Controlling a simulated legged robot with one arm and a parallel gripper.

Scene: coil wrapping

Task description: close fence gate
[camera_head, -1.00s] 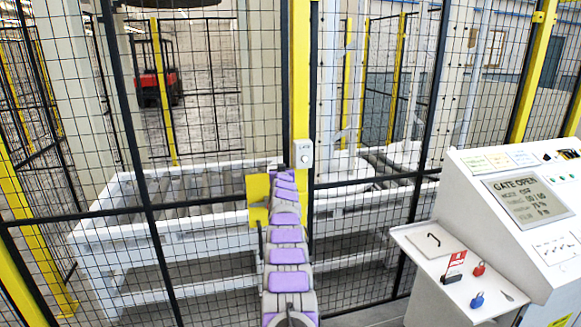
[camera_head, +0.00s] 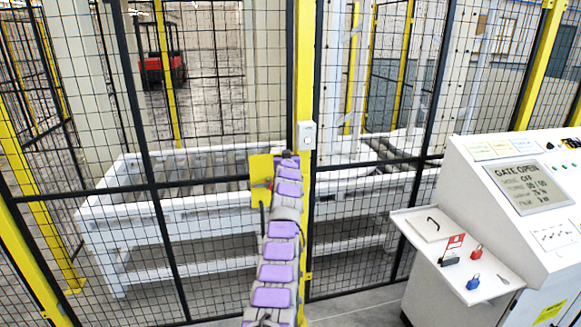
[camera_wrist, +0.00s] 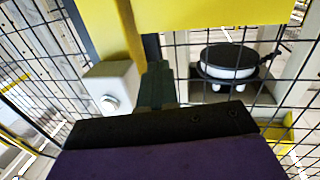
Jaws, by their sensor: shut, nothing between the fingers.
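The fence gate (camera_head: 206,188) is a black mesh panel left of a yellow post (camera_head: 304,80). A yellow plate (camera_head: 261,168) with a dark handle sits at its right edge, close beside the post. I cannot tell whether the gate touches the post. My gripper (camera_head: 287,156) is shut and empty, at the plate's right edge in the head view. In the wrist view, my gripper (camera_wrist: 155,78) points at the gap beside the yellow post (camera_wrist: 126,30), with the yellow plate (camera_wrist: 220,14) above. Contact cannot be told.
A white box with a round button (camera_head: 306,136) is on the post; in the wrist view this box (camera_wrist: 110,88) is close left of my fingers. A console (camera_head: 520,190) reading "GATE OPEN" stands at right, its shelf holding padlocks. A white roller conveyor (camera_head: 110,215) lies behind the mesh.

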